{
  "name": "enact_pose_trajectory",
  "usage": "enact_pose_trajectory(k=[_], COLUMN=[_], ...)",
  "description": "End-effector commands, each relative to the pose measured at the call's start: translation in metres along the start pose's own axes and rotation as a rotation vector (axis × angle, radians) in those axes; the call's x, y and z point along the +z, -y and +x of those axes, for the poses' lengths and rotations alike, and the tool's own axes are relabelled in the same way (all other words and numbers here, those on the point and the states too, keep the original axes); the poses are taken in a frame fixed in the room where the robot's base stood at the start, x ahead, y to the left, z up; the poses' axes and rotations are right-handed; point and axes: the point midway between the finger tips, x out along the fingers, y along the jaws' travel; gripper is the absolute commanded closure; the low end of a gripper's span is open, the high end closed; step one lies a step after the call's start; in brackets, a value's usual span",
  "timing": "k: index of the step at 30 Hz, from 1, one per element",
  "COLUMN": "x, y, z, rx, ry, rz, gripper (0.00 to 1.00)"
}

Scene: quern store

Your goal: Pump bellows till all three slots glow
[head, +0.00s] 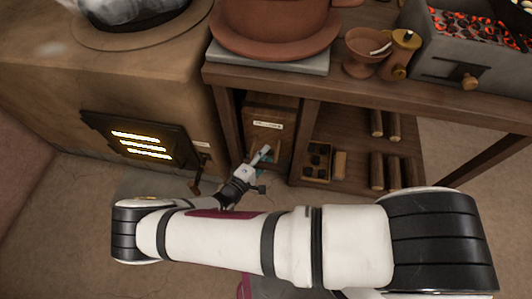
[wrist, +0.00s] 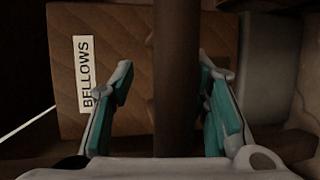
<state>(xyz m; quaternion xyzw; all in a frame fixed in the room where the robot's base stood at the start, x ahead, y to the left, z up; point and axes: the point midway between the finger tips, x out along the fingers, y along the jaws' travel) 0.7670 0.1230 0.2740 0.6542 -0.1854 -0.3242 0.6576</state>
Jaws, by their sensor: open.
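The dark furnace plate (head: 140,140) is on the clay stove's front at left in the head view. Its three slots (head: 140,146) all glow bright yellow-white. The bellows (head: 268,128) stand under the wooden table, with a pale label at the front. My gripper (head: 258,160) is in front of the bellows. In the wrist view my gripper (wrist: 165,65) is open, its teal-padded fingers on either side of a dark brown bar (wrist: 176,75), with gaps visible.
The clay stove (head: 110,60) stands left of the table (head: 330,90). A brown pot (head: 275,25), a small bowl (head: 365,50) and a coal brazier (head: 460,60) are on top. The lower shelf holds a compartmented box (head: 317,160) and several wooden rollers (head: 377,170). Floor at lower left is bare.

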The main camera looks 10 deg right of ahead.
Motion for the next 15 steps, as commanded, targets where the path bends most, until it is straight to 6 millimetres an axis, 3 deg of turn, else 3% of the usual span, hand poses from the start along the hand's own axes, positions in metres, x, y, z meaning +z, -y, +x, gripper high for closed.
enact_pose_trajectory(k=[15], x=[-0.001], y=[-0.001], z=[-0.033], rx=[0.0], ry=[-0.001], rz=[0.0], gripper=[0.57])
